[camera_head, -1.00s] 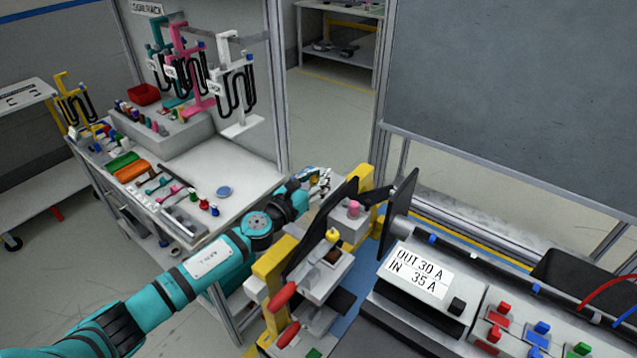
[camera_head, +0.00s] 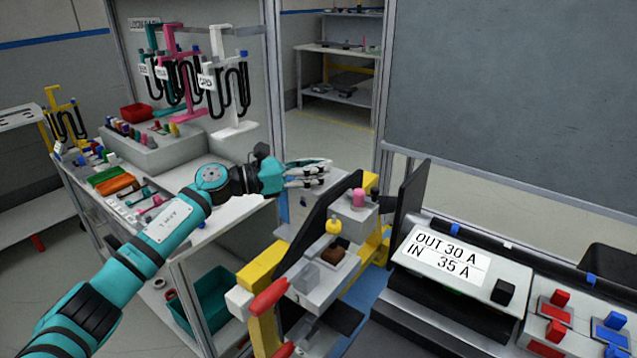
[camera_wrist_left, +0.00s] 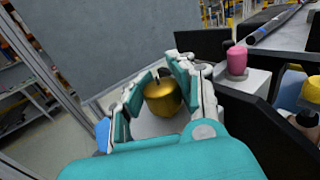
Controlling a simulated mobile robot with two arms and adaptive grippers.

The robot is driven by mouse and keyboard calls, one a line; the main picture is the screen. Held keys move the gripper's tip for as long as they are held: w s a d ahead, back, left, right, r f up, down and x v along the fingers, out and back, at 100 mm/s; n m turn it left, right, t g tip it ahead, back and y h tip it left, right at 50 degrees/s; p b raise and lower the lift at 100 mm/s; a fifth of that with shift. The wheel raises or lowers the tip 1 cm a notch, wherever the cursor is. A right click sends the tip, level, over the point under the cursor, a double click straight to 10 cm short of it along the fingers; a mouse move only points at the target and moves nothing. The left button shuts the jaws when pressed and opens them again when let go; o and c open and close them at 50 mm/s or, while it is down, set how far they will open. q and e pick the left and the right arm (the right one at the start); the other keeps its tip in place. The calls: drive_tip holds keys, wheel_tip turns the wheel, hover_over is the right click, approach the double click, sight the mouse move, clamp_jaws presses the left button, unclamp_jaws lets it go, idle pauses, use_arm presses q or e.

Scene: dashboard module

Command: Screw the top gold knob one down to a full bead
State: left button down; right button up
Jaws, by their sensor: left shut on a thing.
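In the left wrist view a round gold knob (camera_wrist_left: 163,97) with a small dark tip sits between the teal and white fingers of my left gripper (camera_wrist_left: 160,92), which is shut on it. In the head view my left gripper (camera_head: 308,174) is at the back left of the fixture, beside the pink knob (camera_head: 358,198). The gold knob is hidden there. I cannot see any seat or thread under the knob. A yellow knob (camera_head: 333,228) stands lower on the fixture (camera_head: 336,275). My right gripper is out of view.
A black upright panel (camera_head: 408,210) stands right of the pink knob. A meter box (camera_head: 440,265) reads OUT 30 A, IN 35 A. A red handle (camera_head: 268,298) is at the fixture's front. The white workbench (camera_head: 235,150) with parts and hose racks is at left.

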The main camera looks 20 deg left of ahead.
use_arm(q)
drive_tip(key=shift+f, duration=0.3)
drive_tip(key=c, duration=1.6)
unclamp_jaws()
drive_tip(key=o, duration=0.7)
drive_tip(key=shift+s+a+r, duration=0.15)
drive_tip(key=shift+s+a, duration=0.05)
drive_tip(key=shift+a, duration=0.1)
drive_tip(key=shift+c, duration=0.2)
drive_tip(key=shift+w+d, duration=0.1)
drive_tip(key=shift+r, duration=0.1)
drive_tip(key=v, duration=1.2)
drive_tip(key=shift+w, duration=0.1)
